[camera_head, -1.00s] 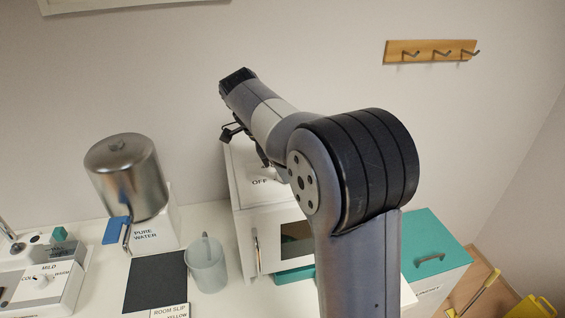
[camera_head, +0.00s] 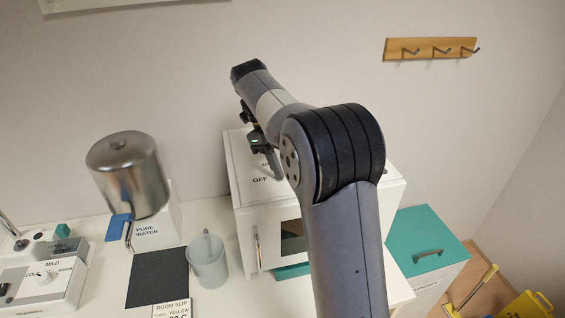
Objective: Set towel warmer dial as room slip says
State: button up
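The towel warmer (camera_head: 245,220) is a white box with a handled, windowed door on the white counter. "OFF" is printed on its top, but the dial itself is hidden behind my arm and gripper. My gripper (camera_head: 270,168) points down over the top of the warmer near the "OFF" mark. Its fingers are small and partly covered by my arm, so I cannot tell whether they are open or touching anything. The room slip (camera_head: 172,307) lies at the bottom edge. It reads "ROOM SLIP", "YELLOW" and, cut off by the frame, what looks like "70 C".
A grey mug (camera_head: 207,260) stands just left of the warmer, beside a dark mat (camera_head: 158,277). A steel tank (camera_head: 130,175) marked "PURE WATER" stands farther left. A white control unit (camera_head: 45,280) is at far left. A teal-lidded bin (camera_head: 425,240) is at right.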

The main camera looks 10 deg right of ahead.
dwell(0.5)
jog(key=o, duration=1)
